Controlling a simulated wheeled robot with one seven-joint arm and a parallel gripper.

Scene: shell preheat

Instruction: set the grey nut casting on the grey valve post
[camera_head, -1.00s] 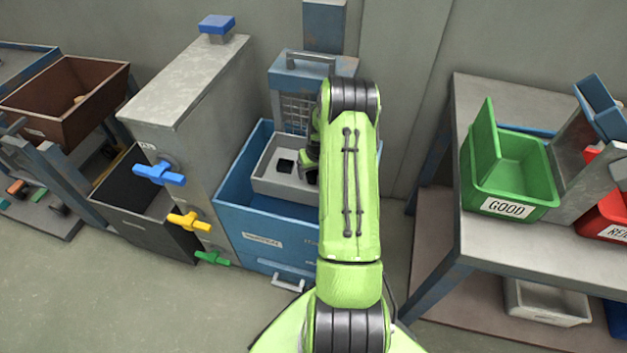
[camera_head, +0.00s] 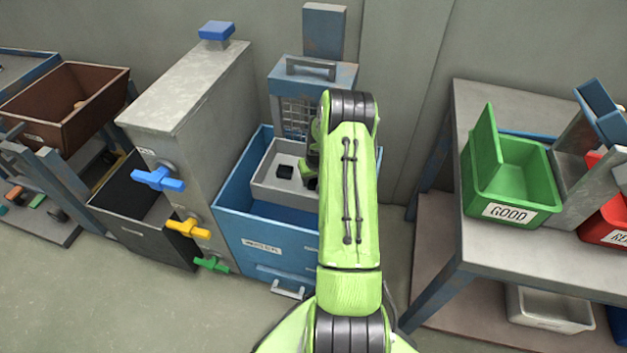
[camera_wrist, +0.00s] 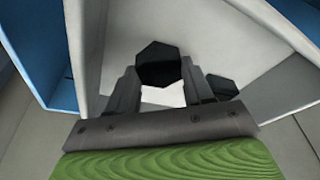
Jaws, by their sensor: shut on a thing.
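A dark grey hexagonal nut casting (camera_wrist: 160,66) sits between the fingertips of my gripper (camera_wrist: 160,84) in the wrist view, and the jaws are shut on it. A second dark piece (camera_wrist: 222,88) lies just to the right, beyond the right finger. In the head view my gripper (camera_head: 312,160) is mostly hidden behind my green arm, over the pale grey tray (camera_head: 262,180) in the blue bin. A dark piece (camera_head: 285,172) shows in that tray. I cannot make out a grey valve post for certain in either view.
A grey cabinet (camera_head: 185,95) with blue, yellow and green valve handles stands left of the blue bin (camera_head: 232,225). A blue caged box (camera_head: 312,80) stands behind. A table with a green GOOD bin (camera_head: 510,185) and a red bin is at right.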

